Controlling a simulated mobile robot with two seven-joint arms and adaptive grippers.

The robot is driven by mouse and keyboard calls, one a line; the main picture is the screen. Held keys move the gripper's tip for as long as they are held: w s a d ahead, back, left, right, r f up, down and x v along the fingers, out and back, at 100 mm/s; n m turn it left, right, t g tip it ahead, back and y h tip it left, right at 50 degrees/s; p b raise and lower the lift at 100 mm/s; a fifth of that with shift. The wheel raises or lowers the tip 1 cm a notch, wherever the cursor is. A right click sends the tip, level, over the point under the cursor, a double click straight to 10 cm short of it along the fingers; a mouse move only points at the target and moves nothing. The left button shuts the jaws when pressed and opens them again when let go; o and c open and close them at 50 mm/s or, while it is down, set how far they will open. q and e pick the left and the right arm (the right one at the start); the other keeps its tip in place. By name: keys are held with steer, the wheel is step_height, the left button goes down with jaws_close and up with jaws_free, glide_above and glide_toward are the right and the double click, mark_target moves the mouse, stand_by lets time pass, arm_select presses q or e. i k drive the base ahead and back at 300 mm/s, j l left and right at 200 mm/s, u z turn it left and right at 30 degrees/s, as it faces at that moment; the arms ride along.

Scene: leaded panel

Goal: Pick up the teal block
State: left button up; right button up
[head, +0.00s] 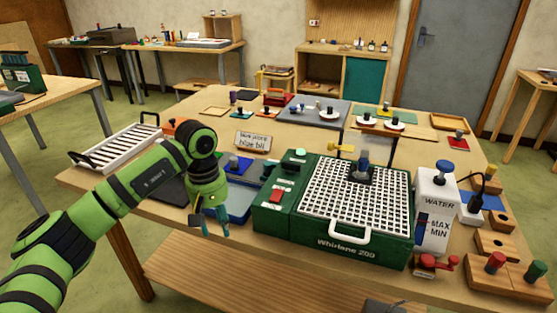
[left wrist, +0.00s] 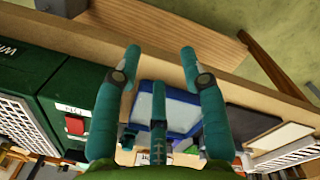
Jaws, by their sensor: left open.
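My left gripper (head: 214,230) is open and points down at the table's front edge, left of the green machine, with nothing between its teal fingers. In the left wrist view its fingertips (left wrist: 160,52) are apart, with bare wood of the table edge between them. A blue tray (head: 238,200) with a pale inside lies behind and beside the fingers; it also shows in the left wrist view (left wrist: 172,108). A small bright teal-green piece (head: 300,152) shows at the green machine's back left; I cannot tell whether it is the teal block. My right gripper is not in view.
The green machine (head: 273,222) with a white grid top stands right of my left gripper. A white slatted rack (head: 115,148) lies at the table's left. A white water tank (head: 436,205) and wooden blocks (head: 497,243) fill the right side. Several small items stand farther back.

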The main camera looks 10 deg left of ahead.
mark_target(269, 166)
steer(key=i+l, duration=0.1)
steer(key=i, duration=0.45)
steer(key=i+l, duration=0.15)
steer(key=i, duration=0.4)
